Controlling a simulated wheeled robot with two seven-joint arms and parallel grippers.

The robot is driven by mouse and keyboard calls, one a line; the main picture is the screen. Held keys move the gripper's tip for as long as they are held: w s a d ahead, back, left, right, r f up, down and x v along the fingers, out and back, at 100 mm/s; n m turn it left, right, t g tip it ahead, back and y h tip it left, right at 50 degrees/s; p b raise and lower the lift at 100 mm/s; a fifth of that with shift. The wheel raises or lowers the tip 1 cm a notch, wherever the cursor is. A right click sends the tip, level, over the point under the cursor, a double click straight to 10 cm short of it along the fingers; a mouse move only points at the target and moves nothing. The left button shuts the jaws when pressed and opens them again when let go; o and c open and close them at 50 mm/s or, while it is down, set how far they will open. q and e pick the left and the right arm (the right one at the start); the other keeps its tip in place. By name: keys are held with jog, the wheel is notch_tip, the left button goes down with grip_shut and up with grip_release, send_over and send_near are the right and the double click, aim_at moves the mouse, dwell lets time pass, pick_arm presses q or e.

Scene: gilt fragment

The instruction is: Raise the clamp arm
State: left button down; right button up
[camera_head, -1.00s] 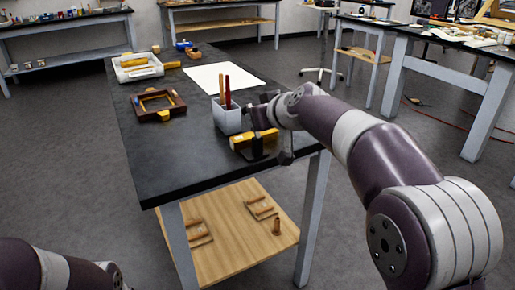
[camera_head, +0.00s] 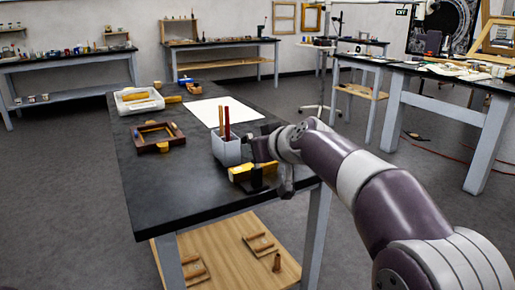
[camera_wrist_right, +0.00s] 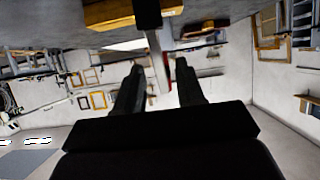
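A yellow bar with a dark upright part (camera_head: 242,172), which looks like the clamp, sits near the right edge of the black-topped table (camera_head: 180,200). My right gripper (camera_head: 257,150) is just above and beside it in the head view, hiding part of it. In the right wrist view, the yellow bar (camera_wrist_right: 110,14) crosses the top with a dark post in front of it. The two fingers (camera_wrist_right: 160,66) stand apart with nothing gripped between them; a red stick shows beyond the gap. Whether they touch the clamp cannot be told. My left gripper is not in view.
A grey holder (camera_head: 227,152) with red sticks stands close behind the clamp. A white sheet (camera_head: 222,112), a brown frame (camera_head: 157,137) and a white tray (camera_head: 138,100) lie farther back. The table's front left is clear.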

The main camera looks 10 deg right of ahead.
jog(key=v, duration=1.2)
jog(key=shift+s, duration=0.3)
jog(key=shift+d+r, duration=0.1)
jog(key=shift+r, duration=0.05)
jog(key=s+d+f+m+g+h, duration=0.2)
jog(key=f, duration=0.8)
jog(key=s+d+f+m+g+h, duration=0.1)
jog(key=s+d+f+m+g, duration=0.15)
jog(key=f, duration=0.75)
jog(key=s+f+g+h, duration=0.1)
jog(key=s+f+g, duration=0.5)
jog(key=s+f, duration=0.95)
notch_tip(320, 180, up, 32)
jog(key=w+p, duration=0.1)
jog(key=p, duration=3.2)
jog(key=shift+a+f+n, duration=0.15)
jog(key=shift+a+n, duration=0.2)
